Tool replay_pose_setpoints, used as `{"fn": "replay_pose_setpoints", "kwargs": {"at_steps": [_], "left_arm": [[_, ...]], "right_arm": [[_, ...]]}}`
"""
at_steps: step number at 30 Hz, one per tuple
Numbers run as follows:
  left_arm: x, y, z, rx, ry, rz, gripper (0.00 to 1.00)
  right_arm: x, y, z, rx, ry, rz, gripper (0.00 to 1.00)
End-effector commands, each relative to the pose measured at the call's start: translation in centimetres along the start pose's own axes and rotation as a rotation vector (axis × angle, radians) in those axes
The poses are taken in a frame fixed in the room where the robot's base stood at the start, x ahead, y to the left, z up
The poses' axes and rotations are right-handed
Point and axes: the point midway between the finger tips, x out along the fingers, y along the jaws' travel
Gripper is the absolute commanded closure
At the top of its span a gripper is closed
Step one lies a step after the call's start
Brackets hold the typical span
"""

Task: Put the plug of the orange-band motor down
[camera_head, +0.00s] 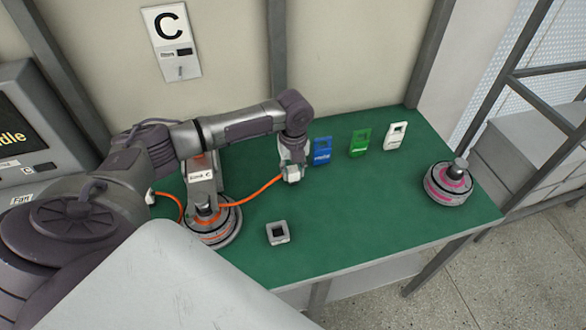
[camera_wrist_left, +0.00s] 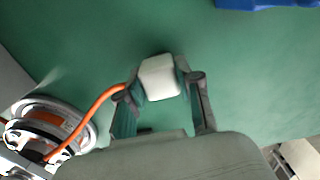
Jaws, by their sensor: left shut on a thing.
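The orange-band motor (camera_head: 212,232) sits on the green bench top at the foot of a grey stand. It also shows at the left of the left wrist view (camera_wrist_left: 40,125). An orange cable (camera_head: 250,192) runs from the motor to a white plug (camera_wrist_left: 159,77). My left gripper (camera_head: 291,172) is shut on the plug above the green top, near the blue tag. In the left wrist view the plug sits between the two fingertips (camera_wrist_left: 163,88). Whether the plug touches the bench is unclear. My right gripper is not in view.
A pink-band motor (camera_head: 448,184) stands at the bench's right end. Blue (camera_head: 322,150), green (camera_head: 360,142) and white (camera_head: 396,135) tags stand along the back. A grey square socket block (camera_head: 277,233) sits near the front edge. The middle right of the bench (camera_head: 370,200) is clear.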

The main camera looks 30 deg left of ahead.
Motion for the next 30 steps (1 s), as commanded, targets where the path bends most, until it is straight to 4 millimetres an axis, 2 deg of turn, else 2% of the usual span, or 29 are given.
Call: {"fn": "replay_pose_setpoints", "kwargs": {"at_steps": [5, 6, 9, 18, 22, 26, 30], "left_arm": [[0.3, 0.0, 0.0, 0.0, 0.001, 0.0, 1.0], [0.3, 0.0, 0.0, 0.0, 0.0, 0.0, 0.59], [0.3, 0.0, 0.0, 0.0, 0.0, 0.0, 0.42], [0.2, 0.0, 0.0, -0.001, 0.0, 0.0, 0.41], [-0.7, 0.0, 0.1, -0.001, -0.001, 0.0, 0.41], [-2.8, -0.1, 0.1, 0.0, -0.002, -0.004, 0.41], [-6.0, -0.1, 0.1, -0.001, -0.002, -0.004, 0.41]], "right_arm": [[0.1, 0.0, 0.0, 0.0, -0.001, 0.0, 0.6], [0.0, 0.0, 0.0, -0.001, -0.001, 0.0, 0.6], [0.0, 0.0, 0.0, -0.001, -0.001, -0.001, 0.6], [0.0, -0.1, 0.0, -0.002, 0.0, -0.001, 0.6], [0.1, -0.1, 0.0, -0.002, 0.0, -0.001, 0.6], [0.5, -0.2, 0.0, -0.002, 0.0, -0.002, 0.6], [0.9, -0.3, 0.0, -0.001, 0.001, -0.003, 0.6]]}}
